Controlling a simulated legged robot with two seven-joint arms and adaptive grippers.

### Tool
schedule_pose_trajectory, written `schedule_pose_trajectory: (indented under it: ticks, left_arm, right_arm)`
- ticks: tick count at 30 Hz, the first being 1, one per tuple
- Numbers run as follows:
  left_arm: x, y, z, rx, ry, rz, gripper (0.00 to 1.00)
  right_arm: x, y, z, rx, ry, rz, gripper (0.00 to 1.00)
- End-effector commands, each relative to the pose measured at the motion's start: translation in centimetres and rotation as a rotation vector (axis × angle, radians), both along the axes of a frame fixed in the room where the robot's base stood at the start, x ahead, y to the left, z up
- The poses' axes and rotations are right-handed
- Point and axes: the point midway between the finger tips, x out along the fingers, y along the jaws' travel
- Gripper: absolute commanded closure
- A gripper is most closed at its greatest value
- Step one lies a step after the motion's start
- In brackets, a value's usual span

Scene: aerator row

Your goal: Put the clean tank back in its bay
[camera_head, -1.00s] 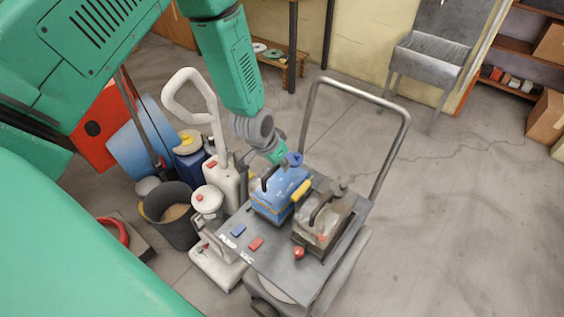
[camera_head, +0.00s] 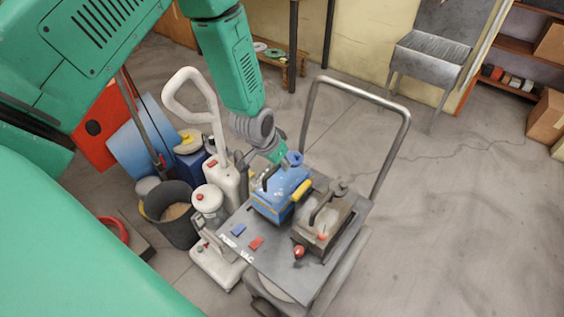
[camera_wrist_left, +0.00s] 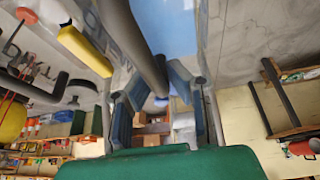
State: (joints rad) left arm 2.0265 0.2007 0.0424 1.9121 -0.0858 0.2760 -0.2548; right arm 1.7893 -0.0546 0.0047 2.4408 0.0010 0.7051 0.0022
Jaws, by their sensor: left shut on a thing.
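The clean tank, a blue box with a yellow latch, (camera_head: 284,195) is at the rear left of the cart top (camera_head: 262,233), beside a murky grey-brown tank (camera_head: 322,228). My left gripper (camera_head: 273,167) comes down over the blue tank from above and is shut on its dark handle. In the left wrist view the handle (camera_wrist_left: 146,55) runs between the two fingers (camera_wrist_left: 160,97), with the blue tank (camera_wrist_left: 180,28) close by. I cannot tell whether the tank is fully seated, as its underside is hidden. My right gripper is not in view.
The cart has a tall metal push handle (camera_head: 353,88), a red knob (camera_head: 299,251) and blue and red switches. A white upright machine (camera_head: 208,205), a dark bucket (camera_head: 172,216) and other containers crowd its left. The floor (camera_head: 460,220) to the right is clear.

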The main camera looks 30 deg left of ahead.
Motion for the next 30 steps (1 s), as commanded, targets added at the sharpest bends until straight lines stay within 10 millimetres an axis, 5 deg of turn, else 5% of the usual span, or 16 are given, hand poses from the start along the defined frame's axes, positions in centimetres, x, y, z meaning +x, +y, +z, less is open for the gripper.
schedule_pose_trajectory:
  ticks: [30]
  left_arm:
    - [0.3,-0.1,-1.4,0.0,-0.007,0.0,1.0]
  right_arm:
    - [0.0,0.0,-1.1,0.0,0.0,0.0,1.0]
